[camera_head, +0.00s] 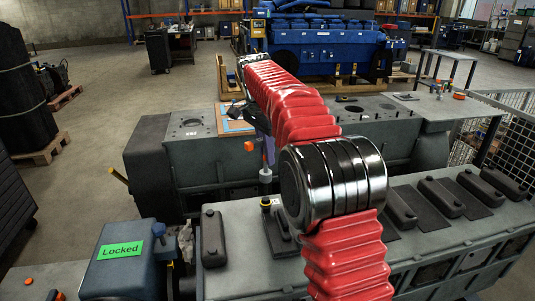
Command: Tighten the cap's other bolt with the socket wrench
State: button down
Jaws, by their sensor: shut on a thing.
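My gripper (267,150) points down over the near engine block, left of my red-sleeved arm. It is shut on the socket wrench (265,178), a slim upright tool whose upper part is largely hidden by the gripper. The wrench's lower end is above or at a dark bolt with a yellow ring (265,203) on the cap (278,235); I cannot tell whether they touch. The cap is a dark block on the engine's top face. My arm hides its right side, and I cannot make out its other bolt.
The near engine block (238,270) carries several more dark caps (440,196) to the right. A blue box labelled "Locked" (120,262) stands at the lower left. Open floor is at the left.

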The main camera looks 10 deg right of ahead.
aim_at(264, 172)
jog(key=n, duration=0.5)
jog(key=shift+f+n+t+y, duration=0.25)
jog(key=shift+n+t+y, duration=0.05)
jog(key=shift+n, duration=0.1)
jog(key=n, duration=0.5)
jog(key=shift+w+a+f+y, duration=0.1)
jog(key=shift+f+y, duration=0.2)
jog(key=n, duration=0.4)
jog(key=n+y, duration=0.1)
jog(key=n, duration=0.1)
jog(key=shift+a+f, duration=0.1)
jog(key=shift+f, duration=0.3)
jog(key=n, duration=0.6)
jog(key=shift+a+f+y, duration=0.1)
jog(key=shift+f+y, duration=0.2)
jog(key=shift+f, duration=0.05)
jog(key=n, duration=0.4)
jog(key=shift+f, duration=0.3)
jog(key=n, duration=0.2)
jog(key=n+g, duration=0.1)
jog(key=n, duration=0.1)
jog(key=shift+f, duration=0.3)
jog(key=shift+f+n, duration=0.15)
jog(key=shift+n, duration=0.25)
jog(key=shift+a+f, duration=0.1)
jog(key=shift+f, duration=1.35)
jog(key=shift+f, duration=0.1)
